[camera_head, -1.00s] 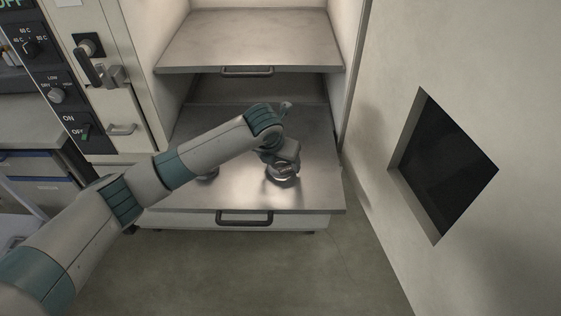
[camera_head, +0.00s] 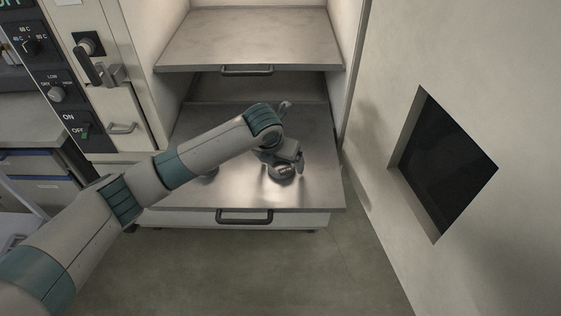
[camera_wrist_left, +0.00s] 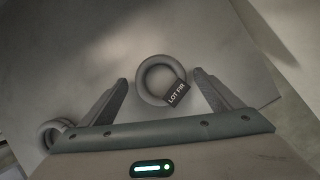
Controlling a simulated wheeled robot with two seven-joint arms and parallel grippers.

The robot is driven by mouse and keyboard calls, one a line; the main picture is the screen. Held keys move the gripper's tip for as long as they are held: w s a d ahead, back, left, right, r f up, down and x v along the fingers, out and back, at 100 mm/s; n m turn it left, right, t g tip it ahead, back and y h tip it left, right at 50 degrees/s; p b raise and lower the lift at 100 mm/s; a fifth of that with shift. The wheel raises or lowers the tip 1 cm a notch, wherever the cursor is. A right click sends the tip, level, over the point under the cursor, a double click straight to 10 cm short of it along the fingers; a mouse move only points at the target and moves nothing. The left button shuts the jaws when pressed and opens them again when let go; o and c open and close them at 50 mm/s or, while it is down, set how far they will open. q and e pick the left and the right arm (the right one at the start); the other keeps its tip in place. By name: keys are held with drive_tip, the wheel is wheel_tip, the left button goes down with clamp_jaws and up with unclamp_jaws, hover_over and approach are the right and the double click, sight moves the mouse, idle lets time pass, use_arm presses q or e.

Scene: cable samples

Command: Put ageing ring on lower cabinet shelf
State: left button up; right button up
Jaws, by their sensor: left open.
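A grey ageing ring (camera_head: 281,173) with a dark tag lies flat on the lower cabinet shelf (camera_head: 318,192), right of the middle. My left gripper (camera_head: 285,163) is just above it, open. In the left wrist view the ring (camera_wrist_left: 143,85) lies between the spread fingers, with a gap on each side, and its tag reads "LOT FIR". A second ring (camera_wrist_left: 48,133) lies at the lower left of that view, partly hidden by the gripper body. In the head view it shows (camera_head: 209,174) on the same shelf, mostly behind my arm. My right gripper is not seen.
The upper shelf (camera_head: 250,42) is pulled out above and empty. The open door (camera_head: 375,130) with a dark diamond window stands at the right. A control panel (camera_head: 50,75) is at the left. The shelf's right front is bare.

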use_arm(q)
drive_tip(key=v, duration=1.1)
drive_tip(key=shift+r+b, duration=0.25)
drive_tip(key=shift+b, duration=0.1)
drive_tip(key=shift+s, duration=0.15)
idle(0.8)
